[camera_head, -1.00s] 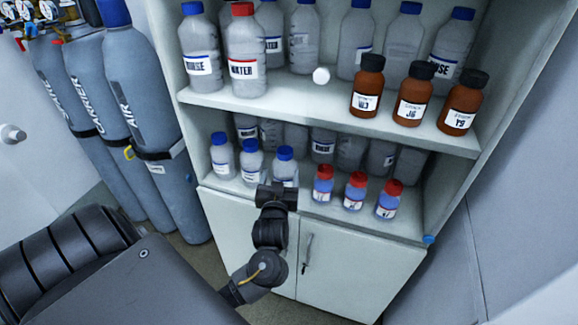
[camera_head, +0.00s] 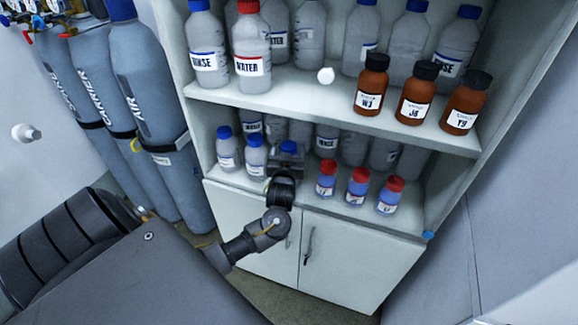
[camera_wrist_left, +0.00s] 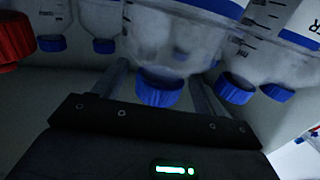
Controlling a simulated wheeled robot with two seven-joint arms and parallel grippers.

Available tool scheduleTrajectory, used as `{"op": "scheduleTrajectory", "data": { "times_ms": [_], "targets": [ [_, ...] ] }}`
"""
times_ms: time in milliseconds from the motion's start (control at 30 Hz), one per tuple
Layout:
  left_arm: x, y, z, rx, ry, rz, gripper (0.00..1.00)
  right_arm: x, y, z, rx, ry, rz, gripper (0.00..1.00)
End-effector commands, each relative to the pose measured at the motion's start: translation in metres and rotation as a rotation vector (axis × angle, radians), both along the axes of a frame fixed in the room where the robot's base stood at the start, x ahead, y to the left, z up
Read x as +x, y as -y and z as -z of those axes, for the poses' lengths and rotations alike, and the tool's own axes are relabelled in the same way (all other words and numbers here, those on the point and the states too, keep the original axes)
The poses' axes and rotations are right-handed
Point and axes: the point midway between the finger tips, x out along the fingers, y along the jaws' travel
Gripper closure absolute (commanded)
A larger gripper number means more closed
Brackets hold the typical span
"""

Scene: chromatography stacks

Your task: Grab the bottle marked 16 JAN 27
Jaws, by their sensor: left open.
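No date label can be read, so I cannot tell which bottle is marked 16 JAN 27. Three small clear blue-capped bottles stand at the front left of the lower shelf: a left one (camera_head: 228,150), a middle one (camera_head: 255,158), and a right one (camera_head: 289,147) mostly hidden behind my left gripper (camera_head: 286,162). In the left wrist view, which is upside down, the open fingers reach either side of a blue-capped bottle (camera_wrist_left: 161,88). I cannot tell whether they touch it. My right gripper is not in view.
Three small red-capped bottles (camera_head: 358,188) stand just right of my gripper; larger bottles (camera_head: 327,140) stand behind. The upper shelf (camera_head: 290,101) holds large bottles and three brown ones (camera_head: 415,95). Gas cylinders (camera_head: 155,110) stand left of the cabinet.

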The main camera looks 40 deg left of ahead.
Motion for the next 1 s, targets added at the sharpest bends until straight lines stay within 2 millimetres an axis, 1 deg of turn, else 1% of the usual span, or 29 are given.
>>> {"op": "scheduleTrajectory", "data": {
  "times_ms": [100, 333, 867, 900, 1000],
  "targets": [
    [0.0070, -0.0048, -0.0001, -0.001, -0.001, 0.000, 0.29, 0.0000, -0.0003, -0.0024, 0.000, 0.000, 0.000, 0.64],
    [0.0077, -0.0051, 0.0010, -0.001, 0.000, 0.000, 0.29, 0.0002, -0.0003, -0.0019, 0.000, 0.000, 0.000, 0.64],
    [0.0075, -0.0047, 0.0010, -0.001, 0.000, 0.001, 0.98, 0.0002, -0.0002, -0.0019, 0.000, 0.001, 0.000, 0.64],
    [0.0075, -0.0047, 0.0010, -0.001, 0.000, 0.001, 1.00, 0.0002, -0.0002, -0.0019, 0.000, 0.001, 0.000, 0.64],
    [0.0075, -0.0047, 0.0010, -0.001, 0.000, 0.001, 1.00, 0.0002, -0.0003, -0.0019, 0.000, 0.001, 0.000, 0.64]
  ]
}}
